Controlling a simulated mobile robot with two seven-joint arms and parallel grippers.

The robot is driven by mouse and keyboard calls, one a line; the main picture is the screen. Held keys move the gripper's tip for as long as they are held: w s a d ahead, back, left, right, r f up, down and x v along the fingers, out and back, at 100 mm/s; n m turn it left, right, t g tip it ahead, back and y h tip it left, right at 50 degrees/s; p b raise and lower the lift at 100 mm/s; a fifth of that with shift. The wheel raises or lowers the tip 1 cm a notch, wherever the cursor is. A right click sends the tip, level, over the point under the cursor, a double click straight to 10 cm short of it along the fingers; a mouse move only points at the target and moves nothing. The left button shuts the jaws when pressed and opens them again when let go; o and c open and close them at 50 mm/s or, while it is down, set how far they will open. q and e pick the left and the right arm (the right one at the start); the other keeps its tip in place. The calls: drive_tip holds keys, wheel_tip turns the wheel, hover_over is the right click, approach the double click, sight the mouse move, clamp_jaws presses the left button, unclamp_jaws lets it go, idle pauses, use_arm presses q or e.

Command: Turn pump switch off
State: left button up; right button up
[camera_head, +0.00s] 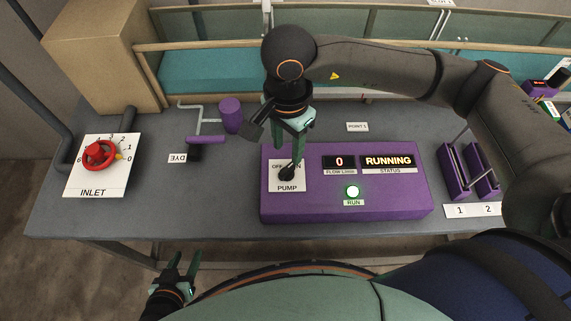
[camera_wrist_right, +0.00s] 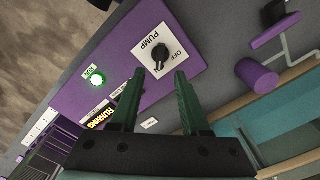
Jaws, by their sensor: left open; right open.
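The black pump switch (camera_head: 286,174) is a rotary knob on a white PUMP plate (camera_head: 279,187) at the left end of the purple control box (camera_head: 345,208). It also shows in the right wrist view (camera_wrist_right: 161,55). Its handle seems to lean toward the ON side, which my gripper partly hides. The status display (camera_head: 388,162) reads RUNNING and the RUN light (camera_head: 353,191) glows. My right gripper (camera_head: 293,150) is open, pointing down above the switch; in the wrist view the knob lies just beyond its fingertips. My left gripper (camera_head: 182,265) is open and empty, low in front of the table.
A red valve wheel (camera_head: 98,154) on the INLET plate is at the left. A purple rack (camera_head: 468,170) is at the right. Grey table (camera_head: 160,208) is bare at front left.

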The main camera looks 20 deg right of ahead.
sight(287, 169)
wheel_tip(287, 169, down, 8)
drive_tip(key=b, duration=0.3)
drive_tip(key=shift+r, duration=0.15)
drive_tip(key=shift+f+b, duration=0.45)
drive_tip(key=shift+b, duration=0.35)
drive_tip(key=shift+r, duration=0.1)
clamp_jaws()
idle(0.7)
